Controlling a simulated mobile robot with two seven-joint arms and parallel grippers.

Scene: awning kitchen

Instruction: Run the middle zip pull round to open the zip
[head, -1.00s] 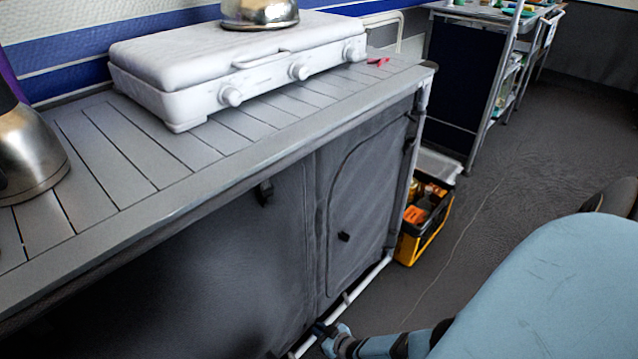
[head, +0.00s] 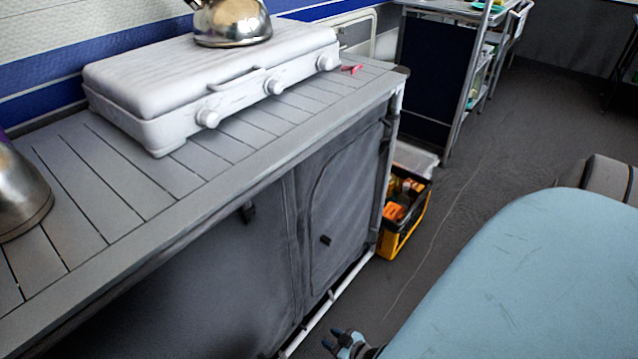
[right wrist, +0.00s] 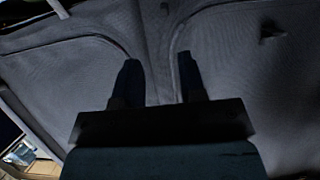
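The grey fabric cabinet front has a zipped door panel (head: 345,200) with a curved zip line. A small black pull (head: 325,240) hangs low on this panel, and another black pull (head: 249,212) is on the fabric to its left. I cannot tell which is the middle one. My right gripper (head: 333,339) is at the bottom edge of the head view, low and right of the bottom rail, apart from both pulls. In the right wrist view its two fingers (right wrist: 157,78) are spread with nothing between them, facing the grey fabric. A dark pull (right wrist: 272,31) shows to their right. My left gripper is out of view.
A white stove (head: 215,85) with a kettle (head: 232,22) stands on the slatted counter (head: 110,190). A yellow-and-black crate (head: 405,225) is on the floor by the cabinet's right end. A white rail (head: 325,310) runs along the cabinet's bottom.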

